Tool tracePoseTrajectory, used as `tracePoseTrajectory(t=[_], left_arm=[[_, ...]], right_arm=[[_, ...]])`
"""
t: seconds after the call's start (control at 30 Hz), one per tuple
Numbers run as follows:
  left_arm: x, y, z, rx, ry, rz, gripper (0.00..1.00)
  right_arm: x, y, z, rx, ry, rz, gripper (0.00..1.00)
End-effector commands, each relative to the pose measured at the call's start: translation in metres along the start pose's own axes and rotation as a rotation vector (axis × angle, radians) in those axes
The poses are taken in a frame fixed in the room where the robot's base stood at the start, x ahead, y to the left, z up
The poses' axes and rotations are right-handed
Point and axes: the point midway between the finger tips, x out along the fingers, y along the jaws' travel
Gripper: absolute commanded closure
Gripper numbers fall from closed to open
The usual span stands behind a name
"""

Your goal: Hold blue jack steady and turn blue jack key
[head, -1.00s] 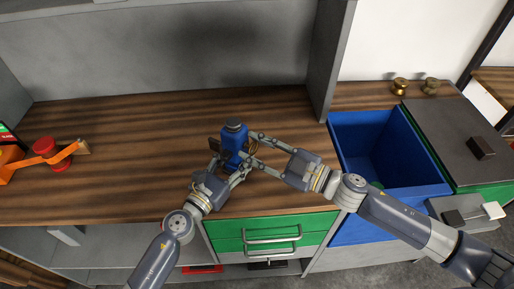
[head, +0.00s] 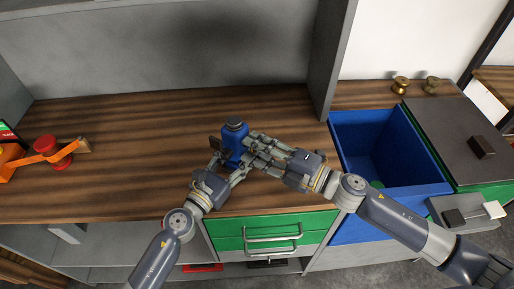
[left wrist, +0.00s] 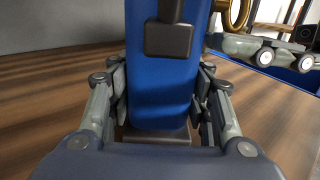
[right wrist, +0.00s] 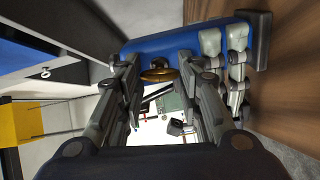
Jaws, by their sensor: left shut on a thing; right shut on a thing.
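The blue jack (head: 235,130) stands upright on the wooden worktop. It fills the middle of the left wrist view (left wrist: 160,92). My left gripper (head: 231,164) is shut on its lower body, with a finger pad on each side. The brass jack key shows as a ring at the top of the left wrist view (left wrist: 246,10) and between my right fingertips in the right wrist view (right wrist: 158,73). My right gripper (head: 254,147) is shut on the key at the jack's right side. In the head view its fingers hide the key.
A blue open bin (head: 430,170) stands right of the grey upright panel (head: 328,70). Green drawers (head: 270,228) are below the worktop's front edge. An orange device with a red knob (head: 52,150) sits far left. The worktop between is clear.

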Motion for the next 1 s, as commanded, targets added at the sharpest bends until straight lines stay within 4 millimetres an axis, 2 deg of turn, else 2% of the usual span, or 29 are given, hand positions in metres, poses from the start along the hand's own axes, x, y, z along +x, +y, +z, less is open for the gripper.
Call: tracePoseTrajectory(t=[0.4, 0.9, 0.93, 1.0], left_arm=[[-0.0001, 0.0002, 0.0007, 0.000, -0.001, 0.000, 1.00], [-0.0001, 0.0001, 0.0008, 0.001, -0.001, 0.000, 1.00], [-0.0001, 0.0001, 0.0008, 0.001, -0.001, 0.000, 1.00], [0.0000, 0.0001, 0.0008, 0.001, -0.001, 0.000, 1.00]], right_arm=[[-0.0002, 0.0002, 0.0035, -0.168, -0.009, 0.000, 0.91], [-0.0003, 0.0001, 0.0039, -0.187, -0.010, 0.000, 0.91], [-0.0003, 0.0001, 0.0039, -0.187, -0.010, 0.000, 0.65], [-0.0003, 0.0001, 0.0037, -0.186, -0.009, 0.000, 0.49]])
